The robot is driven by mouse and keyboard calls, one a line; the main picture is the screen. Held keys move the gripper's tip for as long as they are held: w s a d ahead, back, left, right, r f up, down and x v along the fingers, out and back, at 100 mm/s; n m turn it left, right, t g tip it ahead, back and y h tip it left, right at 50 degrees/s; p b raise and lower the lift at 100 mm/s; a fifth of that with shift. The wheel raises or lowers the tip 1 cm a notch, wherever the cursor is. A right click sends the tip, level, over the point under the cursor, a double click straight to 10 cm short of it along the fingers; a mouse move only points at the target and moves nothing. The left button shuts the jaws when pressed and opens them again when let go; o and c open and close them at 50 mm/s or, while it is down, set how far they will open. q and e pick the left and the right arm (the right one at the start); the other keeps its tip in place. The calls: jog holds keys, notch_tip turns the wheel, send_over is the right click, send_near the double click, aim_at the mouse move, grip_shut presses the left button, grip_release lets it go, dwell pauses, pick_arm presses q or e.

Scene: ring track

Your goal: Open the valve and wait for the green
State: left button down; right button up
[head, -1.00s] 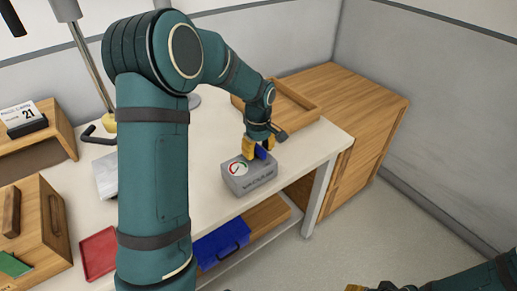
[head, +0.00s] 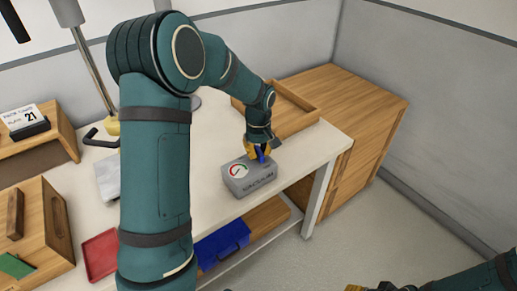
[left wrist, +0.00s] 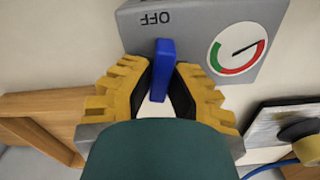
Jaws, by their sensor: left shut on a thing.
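The valve is a grey box (head: 250,181) on the white table, with a round gauge (head: 238,171) and a blue handle (head: 261,155). My left gripper (head: 260,150) is above the box, its yellow fingers shut on the blue handle. In the left wrist view the handle (left wrist: 164,68) stands between the fingertips, beside the upside-down word OFF. The gauge (left wrist: 238,48) there has a red and a green arc; its needle points toward the red end. My right gripper (head: 372,288) is only partly visible at the bottom edge, so its jaws are unclear.
A wooden tray (head: 292,122) lies behind the valve. A blue box (head: 222,243) sits on the lower shelf, and a red tray (head: 100,256) is at the left. A lamp stem (head: 92,68) and calendar (head: 24,119) stand further back. Open floor lies at the right.

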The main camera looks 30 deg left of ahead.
pick_arm(q)
jog(key=m+p, duration=0.1)
jog(key=m, duration=0.2)
jog(key=shift+m, duration=0.4)
jog(key=m+p, duration=0.1)
jog(key=m, duration=0.3)
jog(key=shift+m, duration=0.3)
jog(key=m+p, duration=0.1)
jog(key=m, duration=0.2)
jog(key=shift+s+f, duration=0.1)
jog(key=shift+m+p, duration=0.65)
jog(key=shift+m, duration=1.25)
jog(key=c, duration=0.9)
grip_release()
jog(key=shift+c, duration=0.2)
